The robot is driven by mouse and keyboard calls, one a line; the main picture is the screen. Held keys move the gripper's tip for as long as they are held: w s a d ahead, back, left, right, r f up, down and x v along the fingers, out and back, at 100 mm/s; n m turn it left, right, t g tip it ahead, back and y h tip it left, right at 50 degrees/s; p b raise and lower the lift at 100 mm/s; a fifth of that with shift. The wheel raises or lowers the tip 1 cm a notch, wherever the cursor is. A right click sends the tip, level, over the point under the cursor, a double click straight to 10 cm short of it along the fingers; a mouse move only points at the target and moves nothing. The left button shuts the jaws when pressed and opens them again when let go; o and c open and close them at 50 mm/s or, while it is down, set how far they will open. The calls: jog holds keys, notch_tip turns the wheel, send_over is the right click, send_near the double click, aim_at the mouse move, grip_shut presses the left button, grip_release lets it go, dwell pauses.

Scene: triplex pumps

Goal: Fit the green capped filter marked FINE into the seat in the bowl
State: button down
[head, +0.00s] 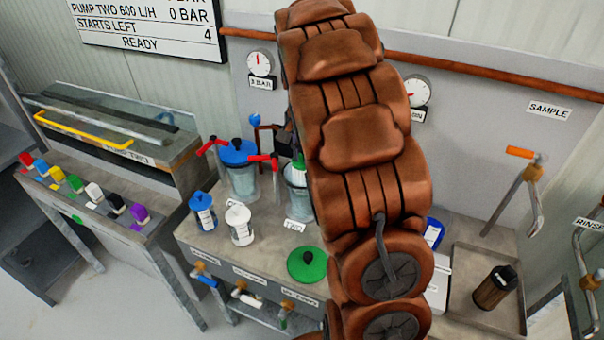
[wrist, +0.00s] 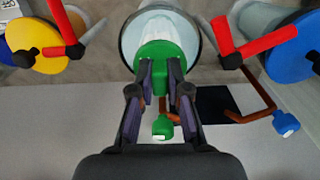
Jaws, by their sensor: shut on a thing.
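The green cap (wrist: 162,52) of the filter is between my fingers in the wrist view. My gripper (wrist: 160,72) is shut on it. The cap is over the mouth of a clear round bowl (wrist: 199,42) with a dark rim. The filter's body is pale below the cap, and its FINE mark is not readable. In the head view, the clear bowl (head: 298,206) stands behind the TWO label, partly hidden by my brown padded arm. I cannot tell whether the filter touches the seat, which is out of sight.
A green lid (head: 307,265) lies on the bench in front of the bowl. A blue-lidded housing (head: 239,166) stands left, with red handles (wrist: 240,42) close by. Blue (head: 203,211) and white (head: 239,224) capped filters stand in front. A dark filter (head: 494,288) is in the right tray.

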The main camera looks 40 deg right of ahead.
aim_at(302, 177)
jog(key=shift+f+p, duration=1.1)
jog(key=shift+f, duration=3.15)
jog(key=c, duration=1.1)
grip_release()
jog(key=shift+c, duration=0.2)
notch_tip(302, 177, up, 11)
jog(key=b, duration=0.3)
jog(key=shift+f+b, duration=0.1)
jog(key=shift+b, duration=0.25)
jog(key=shift+r, duration=0.75)
